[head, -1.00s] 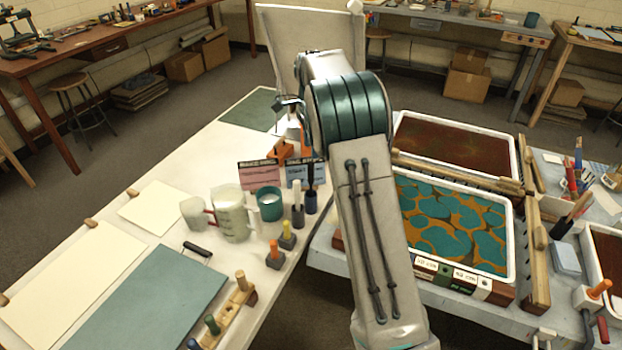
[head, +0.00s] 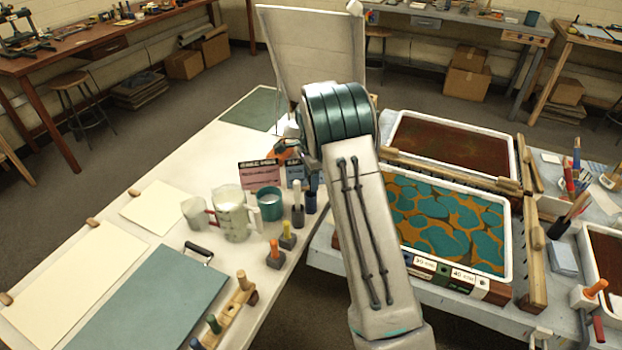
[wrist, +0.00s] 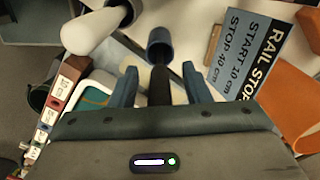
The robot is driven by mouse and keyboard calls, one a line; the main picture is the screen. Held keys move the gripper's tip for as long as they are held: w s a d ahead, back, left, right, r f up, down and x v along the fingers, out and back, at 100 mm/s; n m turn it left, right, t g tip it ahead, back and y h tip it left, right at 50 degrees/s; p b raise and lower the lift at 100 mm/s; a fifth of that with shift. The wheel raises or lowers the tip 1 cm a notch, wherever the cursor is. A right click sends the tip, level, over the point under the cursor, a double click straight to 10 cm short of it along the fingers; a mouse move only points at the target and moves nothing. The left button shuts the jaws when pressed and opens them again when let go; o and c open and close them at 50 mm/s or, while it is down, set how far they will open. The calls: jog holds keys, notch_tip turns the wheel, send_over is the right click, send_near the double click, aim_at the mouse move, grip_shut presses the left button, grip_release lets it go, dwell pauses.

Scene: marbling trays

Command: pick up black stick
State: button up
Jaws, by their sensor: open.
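The black stick (wrist: 160,84) stands in a small navy holder (wrist: 160,44) in the wrist view, its near end toward my palm. My gripper (wrist: 160,82) is open, with one blue finger on each side of the stick. I see gaps between the stick and both fingers, so it is not clamped. In the head view the navy holder (head: 310,203) stands on the white table near its right edge. My arm's end hides most of the stick there.
A white-handled tool (head: 298,203) stands close to the left of the holder. A teal cup (head: 270,208), a clear jug (head: 231,222) and a blue sign card (wrist: 255,50) are near. Marbling trays (head: 512,215) lie to the right, across a gap from the table.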

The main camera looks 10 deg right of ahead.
grip_shut()
jog(key=shift+r, duration=0.1)
